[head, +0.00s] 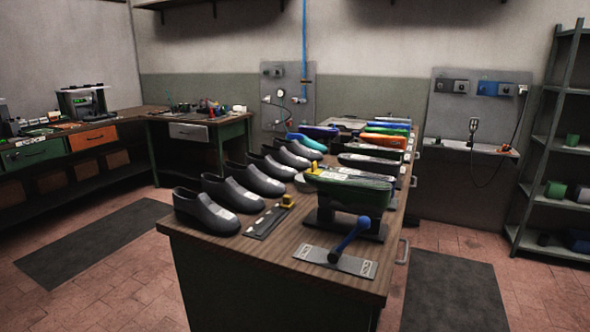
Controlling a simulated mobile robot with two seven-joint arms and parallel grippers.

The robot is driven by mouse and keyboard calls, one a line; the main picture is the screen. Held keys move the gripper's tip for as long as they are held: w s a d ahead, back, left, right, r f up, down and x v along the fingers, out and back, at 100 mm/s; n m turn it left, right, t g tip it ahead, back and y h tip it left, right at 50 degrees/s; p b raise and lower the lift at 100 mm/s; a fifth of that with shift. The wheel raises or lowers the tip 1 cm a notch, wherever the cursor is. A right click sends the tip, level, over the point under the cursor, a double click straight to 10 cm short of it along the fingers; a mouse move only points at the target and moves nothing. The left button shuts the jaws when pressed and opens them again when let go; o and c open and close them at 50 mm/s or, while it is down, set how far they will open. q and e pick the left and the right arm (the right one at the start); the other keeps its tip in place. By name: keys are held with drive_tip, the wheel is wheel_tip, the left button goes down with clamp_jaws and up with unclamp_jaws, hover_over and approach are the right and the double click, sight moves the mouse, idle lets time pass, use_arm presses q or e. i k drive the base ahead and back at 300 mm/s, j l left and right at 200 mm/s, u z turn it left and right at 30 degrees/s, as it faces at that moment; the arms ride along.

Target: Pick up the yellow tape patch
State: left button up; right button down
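A small yellow piece (288,199) sits at the far end of a dark flat strip (264,222) near the front of the wooden workbench (232,262). A second small yellow piece (314,168) stands farther back, beside the dark green-topped press (346,190). Both are too small to tell which is the tape patch. Neither of my grippers shows in the head view.
A row of dark shoes (206,211) runs along the bench's left side. A blue-handled lever (350,236) on a grey plate (333,261) lies at the front right. Several coloured long pieces (383,140) lie at the back.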

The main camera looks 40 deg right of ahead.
sight(312, 171)
drive_tip(key=z, duration=1.25)
drive_tip(key=l+u, duration=0.15)
drive_tip(key=u, duration=0.2)
drive_tip(key=i+l+u, duration=0.1)
drive_tip(key=l+u, duration=0.25)
drive_tip(key=u, duration=0.35)
drive_tip(key=l+u, duration=0.3)
drive_tip(key=l, duration=0.65)
